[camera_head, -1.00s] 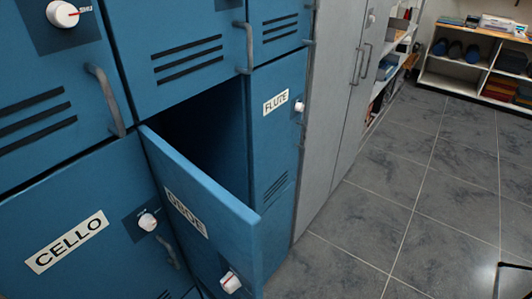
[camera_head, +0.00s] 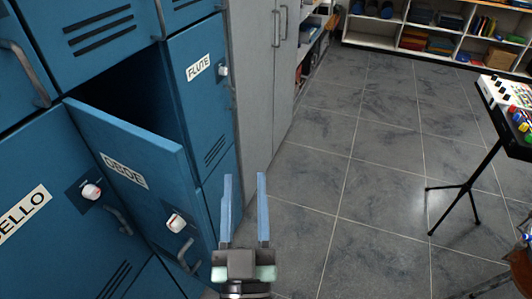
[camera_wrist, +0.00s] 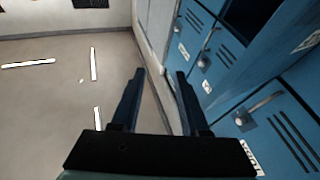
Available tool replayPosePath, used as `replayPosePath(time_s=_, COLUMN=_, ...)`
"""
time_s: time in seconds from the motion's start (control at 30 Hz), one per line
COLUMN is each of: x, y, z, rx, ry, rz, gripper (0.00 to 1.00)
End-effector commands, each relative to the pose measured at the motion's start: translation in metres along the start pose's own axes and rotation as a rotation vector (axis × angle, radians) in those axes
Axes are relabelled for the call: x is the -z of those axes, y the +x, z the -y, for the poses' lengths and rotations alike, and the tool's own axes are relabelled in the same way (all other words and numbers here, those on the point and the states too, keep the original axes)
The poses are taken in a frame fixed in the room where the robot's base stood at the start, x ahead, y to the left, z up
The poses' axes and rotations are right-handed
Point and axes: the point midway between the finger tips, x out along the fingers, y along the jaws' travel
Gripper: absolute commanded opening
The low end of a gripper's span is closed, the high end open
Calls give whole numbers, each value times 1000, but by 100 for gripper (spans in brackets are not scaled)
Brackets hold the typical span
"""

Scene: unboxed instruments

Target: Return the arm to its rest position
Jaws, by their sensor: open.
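My gripper (camera_head: 244,205) is in the lower middle of the head view, in front of the blue lockers. Its two blue fingers stand apart with nothing between them. The gripper also shows in the wrist view (camera_wrist: 158,85), its fingers open and empty, with lockers close on the right. The OBOE locker door (camera_head: 148,178) is swung open in the head view, with a dark interior behind it. The gripper is to the right of that door and appears apart from it.
The FLUTE locker (camera_head: 208,110) and CELLO locker (camera_head: 45,225) are shut. A grey cabinet (camera_head: 262,60) stands beyond them. A black stand (camera_head: 468,185) with a colourful device (camera_head: 510,100) is at right. Shelves (camera_head: 420,38) line the back. Tiled floor (camera_head: 370,200) between is clear.

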Motion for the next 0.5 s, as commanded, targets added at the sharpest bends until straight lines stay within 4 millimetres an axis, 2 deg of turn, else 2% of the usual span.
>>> replayPosePath(time_s=0.03, x=33, y=26, z=-8, rx=-9, ry=-2, rz=-55, gripper=45)
replayPosePath(time_s=0.17, x=107, y=69, z=-26, rx=-29, ry=1, rz=-148, gripper=45)
replayPosePath(time_s=0.2, x=131, y=78, z=-31, rx=-34, ry=3, rz=-176, gripper=45)
replayPosePath(time_s=0.33, x=211, y=97, z=-46, rx=-51, ry=14, rz=-271, gripper=45)
replayPosePath(time_s=0.4, x=252, y=99, z=-53, rx=-59, ry=21, rz=-317, gripper=45)
replayPosePath(time_s=0.5, x=299, y=97, z=-60, rx=-66, ry=31, rz=-372, gripper=45)
